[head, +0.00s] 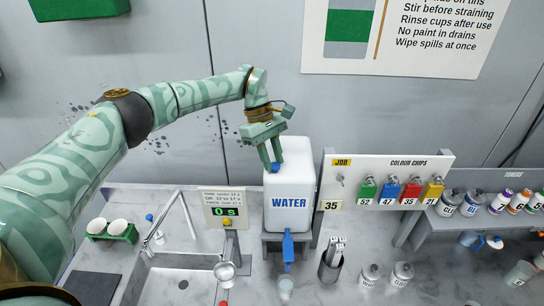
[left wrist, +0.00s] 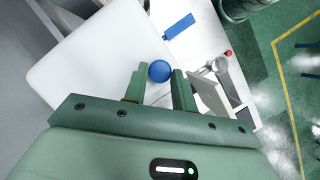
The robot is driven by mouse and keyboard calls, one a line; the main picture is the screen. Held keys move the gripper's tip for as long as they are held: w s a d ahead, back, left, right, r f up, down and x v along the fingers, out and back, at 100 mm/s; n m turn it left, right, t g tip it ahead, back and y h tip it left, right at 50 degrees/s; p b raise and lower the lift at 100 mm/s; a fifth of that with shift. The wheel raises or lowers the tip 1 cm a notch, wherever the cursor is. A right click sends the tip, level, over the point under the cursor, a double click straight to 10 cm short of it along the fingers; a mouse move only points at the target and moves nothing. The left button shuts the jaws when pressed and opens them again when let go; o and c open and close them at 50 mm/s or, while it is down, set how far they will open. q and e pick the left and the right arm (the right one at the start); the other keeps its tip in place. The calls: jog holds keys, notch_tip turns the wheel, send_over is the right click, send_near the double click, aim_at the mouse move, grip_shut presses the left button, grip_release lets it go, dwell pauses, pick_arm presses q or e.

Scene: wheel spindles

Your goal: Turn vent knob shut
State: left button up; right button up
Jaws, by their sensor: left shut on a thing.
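The white water tank (head: 290,190), marked WATER, stands on a grey stand behind the counter edge. A small round blue vent knob (head: 275,167) sits on its top near the left front. My left gripper (head: 270,155) comes down from above, its fingers shut on the knob. In the left wrist view the blue knob (left wrist: 160,71) shows between the two fingertips (left wrist: 158,80), over the white tank top (left wrist: 95,65). The knob's marking, if any, is hidden. A blue tap (head: 288,247) is at the tank's lower front, above a small cup (head: 286,287). My right gripper is not in view.
A timer panel (head: 224,205) reading 0 s stands left of the tank, above the sink (head: 180,280) and its faucet (head: 158,225). A colour chip board (head: 385,178) stands close on the right. A dark tool holder (head: 331,265) is at the front right.

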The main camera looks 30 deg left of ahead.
pick_arm(q)
jog(key=o, duration=1)
jog(key=v, duration=1.6)
jog(key=shift+r+b, duration=0.25)
jog(key=shift+b, duration=0.15)
jog(key=shift+d+f, duration=0.1)
